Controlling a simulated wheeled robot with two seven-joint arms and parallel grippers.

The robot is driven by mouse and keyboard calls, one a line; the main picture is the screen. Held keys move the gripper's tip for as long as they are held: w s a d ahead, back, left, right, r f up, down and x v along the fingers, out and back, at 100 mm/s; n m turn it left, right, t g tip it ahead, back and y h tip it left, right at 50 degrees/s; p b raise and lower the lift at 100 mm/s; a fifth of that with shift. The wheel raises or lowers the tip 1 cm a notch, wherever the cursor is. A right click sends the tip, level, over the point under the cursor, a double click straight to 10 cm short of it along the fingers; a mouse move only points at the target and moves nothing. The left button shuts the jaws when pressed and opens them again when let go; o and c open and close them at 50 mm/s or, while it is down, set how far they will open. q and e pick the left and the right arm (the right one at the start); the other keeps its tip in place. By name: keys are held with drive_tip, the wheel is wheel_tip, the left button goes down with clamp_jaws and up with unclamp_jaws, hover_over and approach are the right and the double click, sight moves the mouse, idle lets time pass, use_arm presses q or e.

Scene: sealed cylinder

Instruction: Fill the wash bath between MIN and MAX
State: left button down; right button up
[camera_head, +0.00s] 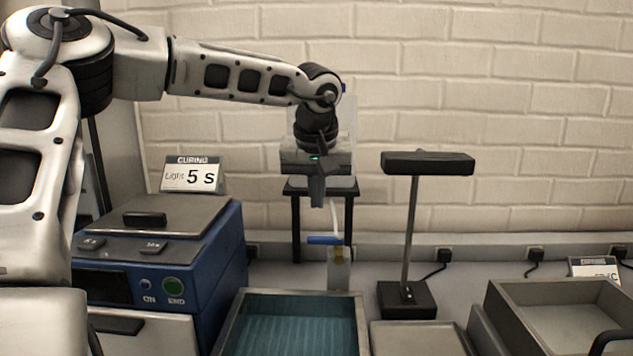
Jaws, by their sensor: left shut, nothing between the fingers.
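My left gripper (317,192) is shut and empty, pointing down in front of a container on a black stand (295,225). Most of that container is hidden behind my gripper and wrist. Below my fingertips, and apart from them in the picture, a blue lever handle (324,240) sits on a small brass-coloured tap fitting, with a pale tube above it. The wash bath (238,305) is a grey-rimmed tray with a teal ribbed inside, cut off by the bottom edge. I cannot make out MIN or MAX marks or a liquid level. My right gripper is not in view.
A blue curing box (225,255) with ON and END buttons stands left, with a "Light 5 s" sign (193,177) behind it. A black lamp (427,163) on a post stands right of the tap. A flat tray (418,340) and a grey open box (545,290) are at lower right.

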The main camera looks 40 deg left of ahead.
sight(326, 241)
use_arm(q)
drive_tip(key=f, duration=0.1)
drive_tip(key=s+d+f, duration=0.1)
drive_tip(key=f, duration=0.1)
drive_tip(key=f+p, duration=0.1)
drive_tip(key=shift+s+d+f, duration=0.25)
drive_tip(key=shift+s+f, duration=0.1)
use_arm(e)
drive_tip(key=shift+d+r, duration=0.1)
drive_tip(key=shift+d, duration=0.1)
use_arm(q)
drive_tip(key=shift+s, duration=0.1)
